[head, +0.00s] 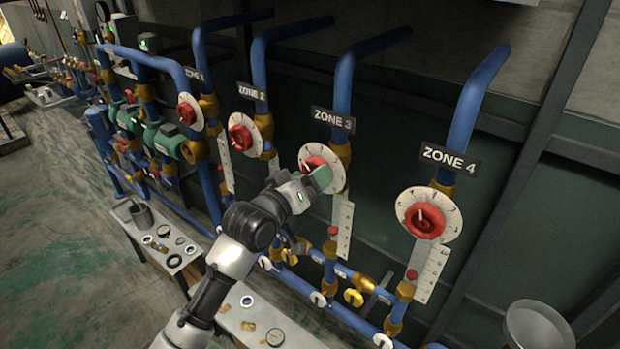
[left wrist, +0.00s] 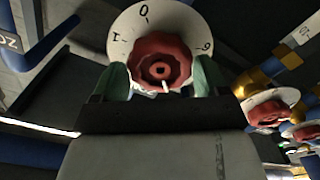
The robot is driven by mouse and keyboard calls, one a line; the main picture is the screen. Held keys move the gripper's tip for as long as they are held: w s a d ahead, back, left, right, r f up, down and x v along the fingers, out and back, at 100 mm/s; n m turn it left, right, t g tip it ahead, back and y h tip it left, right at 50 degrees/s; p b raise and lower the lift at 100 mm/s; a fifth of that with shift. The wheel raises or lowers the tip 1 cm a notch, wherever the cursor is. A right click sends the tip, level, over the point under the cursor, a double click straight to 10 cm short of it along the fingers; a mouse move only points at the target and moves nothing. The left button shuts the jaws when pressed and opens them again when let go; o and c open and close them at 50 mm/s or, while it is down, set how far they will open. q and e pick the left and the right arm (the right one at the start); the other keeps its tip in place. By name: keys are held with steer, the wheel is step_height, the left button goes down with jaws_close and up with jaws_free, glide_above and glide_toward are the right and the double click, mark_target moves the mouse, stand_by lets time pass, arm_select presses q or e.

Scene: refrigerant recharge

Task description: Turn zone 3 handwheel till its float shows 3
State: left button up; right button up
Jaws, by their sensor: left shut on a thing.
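The red zone 3 handwheel (head: 313,162) sits on a white dial under the ZONE 3 sign (head: 333,120). My left gripper (head: 318,180) reaches it from the front and partly hides it. In the left wrist view, the two green fingers (left wrist: 161,82) are shut on opposite sides of the red handwheel (left wrist: 160,58). The white dial (left wrist: 143,17) shows a 0 at its top, and a white pointer mark shows at the wheel's lower edge. Below, a red float (head: 333,231) sits low beside the white zone 3 scale (head: 343,225); its exact reading is too small to tell. My right gripper is out of view.
The zone 4 handwheel (head: 424,220) is to the right and the zone 2 handwheel (head: 241,138) to the left, both on similar dials. Blue pipes and brass valves run below. A low bench (head: 240,300) with small parts stands at the bottom left.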

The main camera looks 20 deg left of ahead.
arm_select(q)
steer(key=shift+f, duration=0.1)
steer(key=shift+m, duration=1.3)
steer(key=shift+m+p, duration=0.3)
steer(key=shift+m, duration=0.4)
steer(key=o, duration=0.7)
steer(key=shift+o, duration=1)
steer(key=shift+s+a, duration=0.1)
steer(key=shift+a, duration=0.05)
